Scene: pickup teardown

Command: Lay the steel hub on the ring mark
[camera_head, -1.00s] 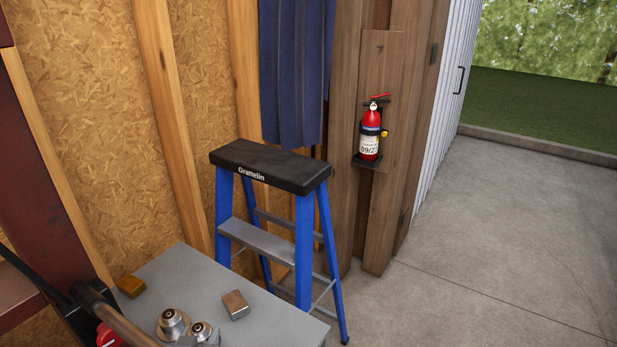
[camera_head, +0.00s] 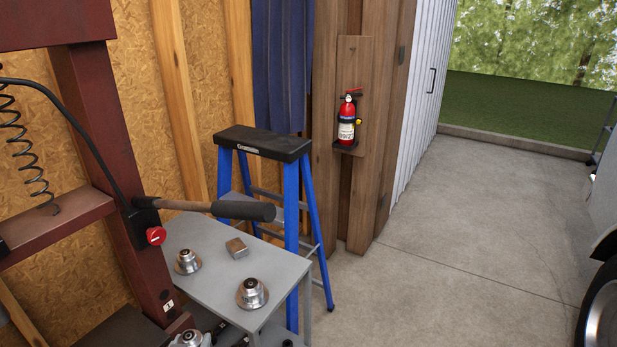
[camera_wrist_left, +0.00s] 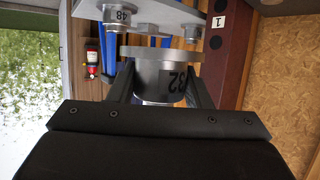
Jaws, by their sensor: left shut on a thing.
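My left gripper (camera_head: 200,334) is at the bottom edge of the head view, in front of the grey table. It is shut on a steel hub (camera_head: 188,341), which is partly cut off there. In the left wrist view, which looks upside down, the hub (camera_wrist_left: 155,80) has a wide flange and the mark 32, and sits between the gripper's fingers (camera_wrist_left: 160,95). Two more steel hubs stand on the grey table (camera_head: 208,236), one at the left (camera_head: 187,262) and one near the front (camera_head: 252,294). I see no ring mark. My right gripper is not in view.
A metal block (camera_head: 236,248) lies on the table. A long-handled tool (camera_head: 215,207) reaches over its back edge. A dark red press frame (camera_head: 110,170) stands at the left. A blue stepladder (camera_head: 292,215) is behind. Open concrete floor lies to the right.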

